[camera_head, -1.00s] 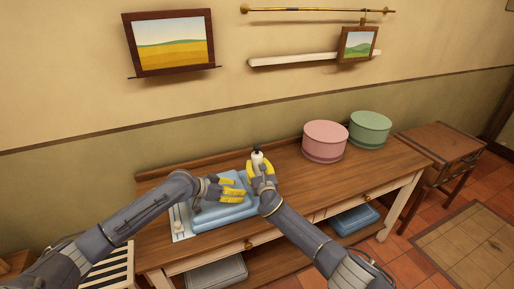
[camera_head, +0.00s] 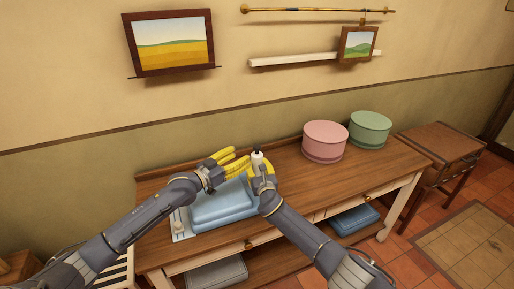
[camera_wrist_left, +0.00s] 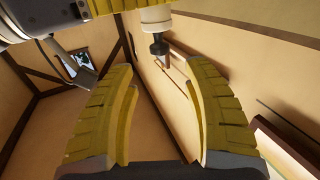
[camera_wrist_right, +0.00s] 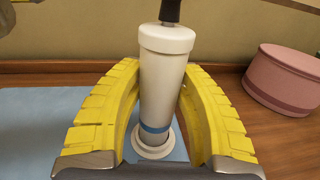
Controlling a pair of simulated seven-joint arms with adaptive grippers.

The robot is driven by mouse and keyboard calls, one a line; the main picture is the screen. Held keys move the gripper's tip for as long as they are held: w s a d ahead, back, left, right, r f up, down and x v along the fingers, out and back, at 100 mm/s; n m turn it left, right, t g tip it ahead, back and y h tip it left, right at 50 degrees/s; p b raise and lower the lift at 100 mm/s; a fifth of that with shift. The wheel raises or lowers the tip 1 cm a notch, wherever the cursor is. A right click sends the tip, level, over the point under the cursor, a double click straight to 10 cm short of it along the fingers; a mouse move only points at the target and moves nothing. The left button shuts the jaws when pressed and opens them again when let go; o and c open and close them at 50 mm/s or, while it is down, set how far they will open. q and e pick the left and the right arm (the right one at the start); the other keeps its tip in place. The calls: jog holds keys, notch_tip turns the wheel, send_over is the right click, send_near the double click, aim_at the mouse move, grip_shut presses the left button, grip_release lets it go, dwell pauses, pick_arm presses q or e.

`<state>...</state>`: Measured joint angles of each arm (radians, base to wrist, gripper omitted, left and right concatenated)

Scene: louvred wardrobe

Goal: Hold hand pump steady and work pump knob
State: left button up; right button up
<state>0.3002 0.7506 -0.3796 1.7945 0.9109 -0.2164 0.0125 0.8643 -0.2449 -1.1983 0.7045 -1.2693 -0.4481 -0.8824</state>
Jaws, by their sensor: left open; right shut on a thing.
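The hand pump (camera_head: 257,162) is a white cylinder with a blue band and a flared foot, standing upright on the wooden table. In the right wrist view the pump (camera_wrist_right: 165,85) sits between the yellow fingers of my right gripper (camera_wrist_right: 160,68), which is shut around its body. The black pump knob (camera_wrist_right: 171,11) rises from the top; it also shows in the left wrist view (camera_wrist_left: 160,46). My left gripper (camera_wrist_left: 162,66) is open and empty. Its fingers lie to the left of the pump's top, apart from the knob in the left wrist view.
Pink (camera_head: 325,139) and green (camera_head: 370,128) round boxes stand to the right. The table (camera_head: 330,180) is clear between pump and boxes. The wall is behind.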

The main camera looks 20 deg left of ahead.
aim_at(254, 148)
pick_arm(q)
jog(key=x, duration=0.9)
jog(key=shift+w+d, duration=0.2)
jog(key=shift+w, duration=0.05)
